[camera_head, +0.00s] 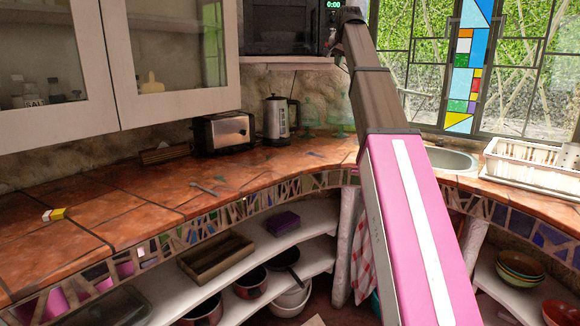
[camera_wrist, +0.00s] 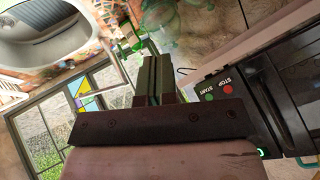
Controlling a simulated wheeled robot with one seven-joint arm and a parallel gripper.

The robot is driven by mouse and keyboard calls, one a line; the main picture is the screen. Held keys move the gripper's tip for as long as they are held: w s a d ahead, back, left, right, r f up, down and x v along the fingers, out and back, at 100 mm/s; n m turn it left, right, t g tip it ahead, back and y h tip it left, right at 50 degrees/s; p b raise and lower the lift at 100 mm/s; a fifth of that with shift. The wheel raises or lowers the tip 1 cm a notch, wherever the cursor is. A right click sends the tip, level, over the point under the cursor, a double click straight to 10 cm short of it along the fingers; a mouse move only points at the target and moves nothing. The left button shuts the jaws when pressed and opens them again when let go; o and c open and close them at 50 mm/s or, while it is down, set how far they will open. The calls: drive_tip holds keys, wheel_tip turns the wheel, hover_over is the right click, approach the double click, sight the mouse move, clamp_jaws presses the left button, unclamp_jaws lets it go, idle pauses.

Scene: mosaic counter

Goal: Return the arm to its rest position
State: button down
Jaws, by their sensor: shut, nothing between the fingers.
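My arm (camera_head: 412,225) reaches from the lower right of the head view up and away over the counter, with its pink section nearest and brown sections beyond. Its far end is high up, just right of the dark microwave (camera_head: 287,27). The fingers are too small to make out there. In the wrist view my gripper (camera_wrist: 158,65) has its two dark fingers side by side and shut, with nothing held. The microwave's panel with red and green buttons (camera_wrist: 217,92) shows to the right of the fingers, apart from them in the picture.
The tiled counter (camera_head: 110,215) curves round, holding a toaster (camera_head: 224,133), a kettle (camera_head: 277,117) and a white dish rack (camera_head: 530,163). Wall cabinets (camera_head: 170,50) hang at the left. A leaded window (camera_head: 420,60) is behind the arm. The left counter is mostly clear.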

drive_tip(key=s+f+n+g, duration=0.1)
drive_tip(key=s+f, duration=0.2)
drive_tip(key=f, duration=1.2)
drive_tip(key=s+f+n+g, duration=0.1)
drive_tip(key=s+f+g, duration=0.15)
drive_tip(key=f, duration=1.25)
drive_tip(key=s+f+n+g, duration=0.1)
drive_tip(key=s+f, duration=0.2)
drive_tip(key=f, duration=1.1)
drive_tip(key=s+f+n+g, duration=0.3)
drive_tip(key=s+f+g, duration=0.1)
drive_tip(key=s+f, duration=2.3)
wheel_tip(320, 180, down, 4)
drive_tip(key=shift+s+f, duration=0.1)
drive_tip(key=shift+s, duration=0.1)
